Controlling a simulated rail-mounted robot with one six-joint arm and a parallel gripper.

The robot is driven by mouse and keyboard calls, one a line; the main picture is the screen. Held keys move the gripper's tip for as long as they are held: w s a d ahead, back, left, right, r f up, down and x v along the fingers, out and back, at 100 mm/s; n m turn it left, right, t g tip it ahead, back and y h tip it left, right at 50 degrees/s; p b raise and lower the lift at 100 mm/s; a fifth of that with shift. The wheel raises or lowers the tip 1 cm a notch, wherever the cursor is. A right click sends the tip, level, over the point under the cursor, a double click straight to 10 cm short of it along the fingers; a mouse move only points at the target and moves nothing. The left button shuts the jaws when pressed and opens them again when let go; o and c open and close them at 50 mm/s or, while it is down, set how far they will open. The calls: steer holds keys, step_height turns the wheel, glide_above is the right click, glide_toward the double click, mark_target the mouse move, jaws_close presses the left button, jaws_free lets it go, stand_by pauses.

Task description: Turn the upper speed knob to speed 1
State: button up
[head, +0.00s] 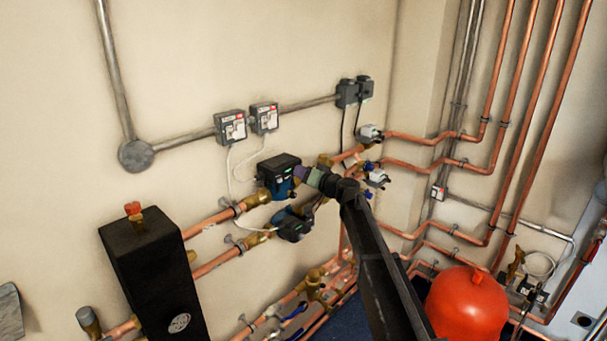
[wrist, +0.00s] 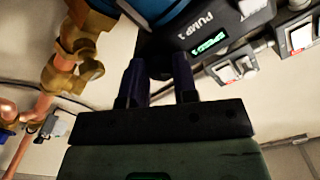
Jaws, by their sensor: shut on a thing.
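The upper pump (head: 278,164) is a black box on a blue body with a small green display. It sits on the upper copper pipe at the wall. In the wrist view its black face (wrist: 190,40) reads "PUMP" beside the lit green display (wrist: 209,43). My gripper (wrist: 160,62) reaches this face with both dark fingers, shut on the upper speed knob (wrist: 160,70). The knob is dark and mostly hidden between the fingers, so its setting cannot be read. In the head view my gripper (head: 298,173) meets the pump's right side, and the knob is hidden.
A second pump (head: 293,226) sits just below. Brass fittings (wrist: 62,72) and copper pipe lie close to the left of the fingers in the wrist view. Switch boxes (head: 231,126) are on the wall above. A red tank (head: 467,305) stands lower right.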

steer(key=o, duration=0.9)
steer(key=shift+o, duration=0.2)
steer(key=shift+d, duration=0.1)
steer(key=v, duration=1)
steer(key=shift+s+d, duration=0.25)
steer(key=shift+s, duration=0.05)
